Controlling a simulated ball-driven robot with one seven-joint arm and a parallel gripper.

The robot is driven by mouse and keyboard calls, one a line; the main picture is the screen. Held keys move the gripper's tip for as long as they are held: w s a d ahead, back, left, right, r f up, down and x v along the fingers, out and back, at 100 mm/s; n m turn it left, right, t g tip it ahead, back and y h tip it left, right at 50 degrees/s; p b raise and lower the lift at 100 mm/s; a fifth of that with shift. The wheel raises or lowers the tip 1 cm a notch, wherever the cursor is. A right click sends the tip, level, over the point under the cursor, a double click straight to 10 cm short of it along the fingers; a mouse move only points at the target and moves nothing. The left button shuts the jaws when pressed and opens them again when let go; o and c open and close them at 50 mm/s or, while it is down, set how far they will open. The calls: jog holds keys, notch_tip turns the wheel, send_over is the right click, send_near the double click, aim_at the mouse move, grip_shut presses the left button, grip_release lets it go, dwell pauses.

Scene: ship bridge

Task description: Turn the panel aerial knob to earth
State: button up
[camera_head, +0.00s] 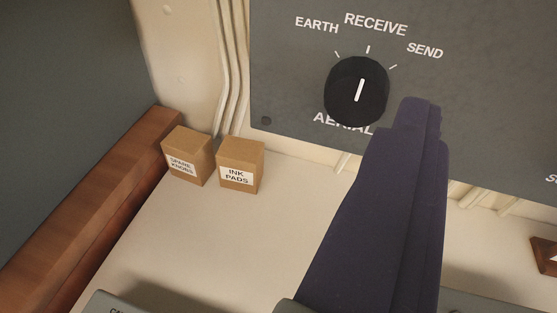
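The aerial knob (344,91) is a round black knob with a white pointer line, on a dark grey panel (490,110). Its pointer is aimed at the tick below RECEIVE. EARTH is printed at its upper left and SEND at its upper right; AERIAL is printed below, partly hidden by my gripper. My gripper (420,101) is dark purple and rises from the bottom, its tip just right of and below the knob. A gap shows between tip and knob in the picture; depth is hard to judge. The fingers overlap in this view, so their opening is unclear.
Two small cardboard boxes, SPARE KNOBS (187,156) and INK PADS (240,166), stand on the cream worktop (210,240) at left. A wooden rail (85,205) edges it. Pale pipes (230,70) run up beside the panel. A brown object (546,257) sits at the right edge.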

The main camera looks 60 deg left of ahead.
aim_at(353, 109)
jog(key=a+f+y, duration=0.1)
jog(key=a, duration=0.1)
jog(key=a+f+g+y+b, duration=0.1)
jog(key=a+f, duration=0.1)
jog(key=a, duration=0.1)
jog(key=a+f+n+g+y+b, duration=0.1)
jog(key=a+f, duration=0.1)
jog(key=a, duration=0.1)
jog(key=shift+w+y, duration=0.3)
jog(key=shift+w, duration=0.05)
jog(key=shift+w+a+r, duration=0.1)
jog(key=shift+w+a, duration=0.3)
jog(key=shift+a, duration=0.15)
jog(key=shift+c, duration=0.2)
jog(key=c, duration=1)
